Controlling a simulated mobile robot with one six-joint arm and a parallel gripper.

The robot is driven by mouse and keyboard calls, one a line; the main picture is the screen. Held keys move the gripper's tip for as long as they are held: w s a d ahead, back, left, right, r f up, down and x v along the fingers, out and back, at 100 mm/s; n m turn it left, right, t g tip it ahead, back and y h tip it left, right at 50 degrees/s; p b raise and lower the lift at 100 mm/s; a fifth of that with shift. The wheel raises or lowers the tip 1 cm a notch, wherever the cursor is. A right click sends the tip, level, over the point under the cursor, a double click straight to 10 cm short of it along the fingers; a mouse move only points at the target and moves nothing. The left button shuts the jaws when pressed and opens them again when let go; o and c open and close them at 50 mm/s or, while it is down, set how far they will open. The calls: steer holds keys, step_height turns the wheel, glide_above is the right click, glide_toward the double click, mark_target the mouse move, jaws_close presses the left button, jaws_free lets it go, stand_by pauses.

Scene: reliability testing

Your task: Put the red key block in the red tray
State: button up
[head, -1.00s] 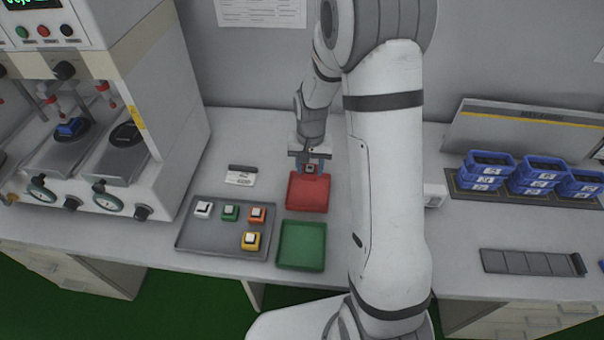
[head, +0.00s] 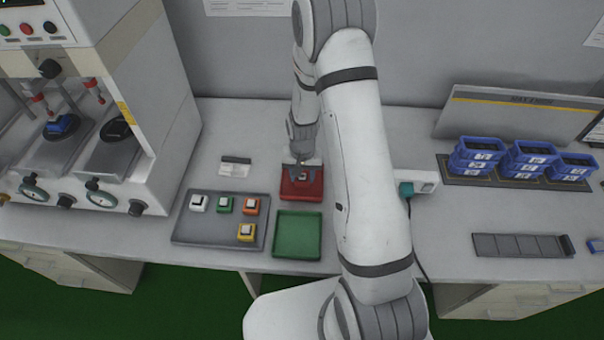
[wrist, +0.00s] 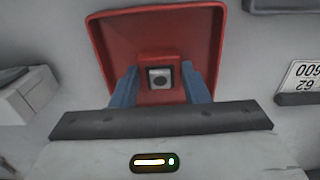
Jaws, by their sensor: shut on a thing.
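In the head view my gripper (head: 302,172) is over the back part of the red tray (head: 302,190), and the block is small and partly hidden there.
A green tray (head: 297,236) stands in front of the red tray. A grey tray (head: 182,232) with several key blocks is to the left. A small label stand (head: 235,168) is behind it. Blue bins (head: 475,156) stand at the right, a test machine (head: 160,100) at the left.

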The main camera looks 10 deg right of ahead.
steer(key=shift+f, duration=0.1)
steer(key=o, duration=1)
step_height(320, 180, up, 12)
steer(key=b, duration=0.2)
steer(key=s+r+n+t, duration=0.3)
steer(key=s+r, duration=1.5)
steer(key=s, duration=0.3)
steer(key=shift+d+r+n, duration=0.15)
steer(key=shift+r+n, duration=0.1)
steer(key=shift+n, duration=0.05)
